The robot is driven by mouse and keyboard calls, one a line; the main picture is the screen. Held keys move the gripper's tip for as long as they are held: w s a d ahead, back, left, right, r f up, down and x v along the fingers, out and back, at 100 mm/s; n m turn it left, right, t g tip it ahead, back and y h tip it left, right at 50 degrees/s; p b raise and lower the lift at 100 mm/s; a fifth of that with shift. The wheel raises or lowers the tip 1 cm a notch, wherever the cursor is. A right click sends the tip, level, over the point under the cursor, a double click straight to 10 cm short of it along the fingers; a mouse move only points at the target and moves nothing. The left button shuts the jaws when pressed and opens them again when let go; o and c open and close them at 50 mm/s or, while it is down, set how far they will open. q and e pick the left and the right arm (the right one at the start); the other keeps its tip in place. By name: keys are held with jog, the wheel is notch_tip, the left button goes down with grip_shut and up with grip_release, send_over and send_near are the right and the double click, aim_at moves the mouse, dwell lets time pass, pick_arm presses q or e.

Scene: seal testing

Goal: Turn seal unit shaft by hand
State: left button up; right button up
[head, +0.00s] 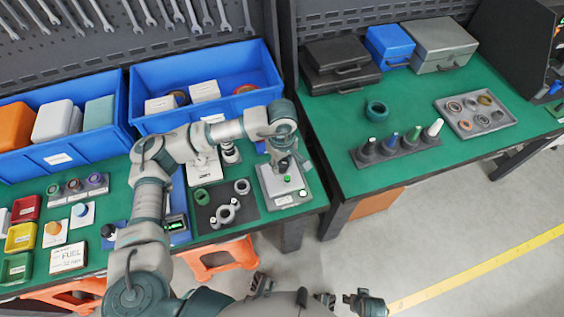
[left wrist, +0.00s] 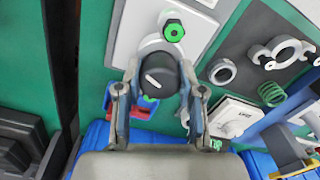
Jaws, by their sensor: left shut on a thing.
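The fingers of my left gripper (left wrist: 157,98) are shut on the knob, one on each side. The green button (left wrist: 174,31) shows beyond it. Dark and teal parts of my body show at the bottom; I cannot make out my right gripper's jaws.
Left of the unit, a dark mat (head: 244,212) holds a green spring and metal rings. Blue bins (head: 157,122) stand behind. A second bench (head: 335,177) to the right carries cases, a peg rack (head: 398,150) and a parts tray (head: 441,106), with a gap between the benches.

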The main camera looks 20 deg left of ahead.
pick_arm(q)
jog(key=shift+w+r, duration=0.1)
jog(key=shift+r, duration=0.05)
jog(key=o, duration=1.1)
jog(key=shift+o, duration=0.2)
notch_tip(320, 180, up, 12)
jog(key=shift+f, duration=0.2)
